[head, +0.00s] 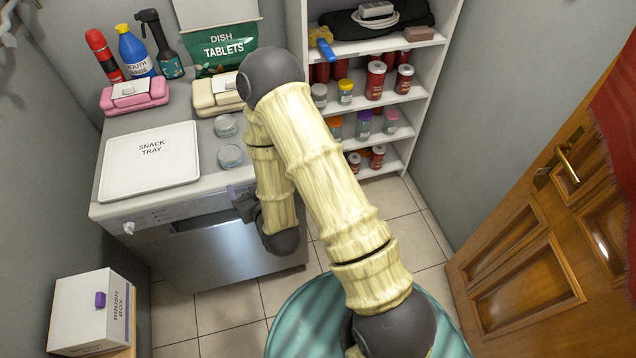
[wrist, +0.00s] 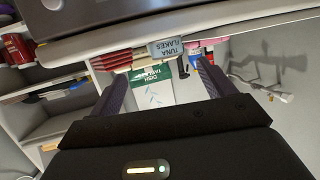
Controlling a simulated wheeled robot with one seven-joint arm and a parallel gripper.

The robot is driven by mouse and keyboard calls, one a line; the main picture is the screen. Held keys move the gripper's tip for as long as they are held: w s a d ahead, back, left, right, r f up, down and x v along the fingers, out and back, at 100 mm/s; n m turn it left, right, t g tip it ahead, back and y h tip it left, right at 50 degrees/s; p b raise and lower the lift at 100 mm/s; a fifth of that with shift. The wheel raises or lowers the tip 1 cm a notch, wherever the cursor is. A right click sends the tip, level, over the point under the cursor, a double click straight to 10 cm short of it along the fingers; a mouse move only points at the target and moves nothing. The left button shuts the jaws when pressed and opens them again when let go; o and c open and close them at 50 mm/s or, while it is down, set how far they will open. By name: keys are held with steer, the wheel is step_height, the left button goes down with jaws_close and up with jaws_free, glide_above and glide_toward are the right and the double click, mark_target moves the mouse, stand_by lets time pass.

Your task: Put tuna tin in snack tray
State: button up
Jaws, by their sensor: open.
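The tuna tin (wrist: 166,48) shows upside down in the wrist view, its blue-grey label reading "TUNA FLAKES". It lies ahead of my open, empty gripper (wrist: 160,88), between the lines of the two fingers and apart from them. In the head view two round tins stand on the counter, a nearer one (head: 230,156) and a farther one (head: 225,125); their labels are too small to tell which is the tuna. My gripper (head: 243,200) is at the counter's front edge, below the nearer tin and partly hidden by my arm. The white snack tray (head: 150,178) lies empty left of the tins.
A pink case (head: 134,95), a cream case (head: 213,97) and a green dish tablets bag (head: 222,47) stand at the back of the counter. A spray bottle (head: 160,45) and other bottles are behind. Shelves (head: 415,92) stand at the right.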

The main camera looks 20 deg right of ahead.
steer(key=s+d+r+m+g+h, duration=0.2)
steer(key=s+d+r+g, duration=0.9)
steer(key=s+d, duration=0.3)
steer(key=shift+d+r+g+h, duration=0.15)
steer(key=shift+r+g+h, duration=0.25)
steer(key=shift+r, duration=0.2)
steer(key=shift+s, duration=0.1)
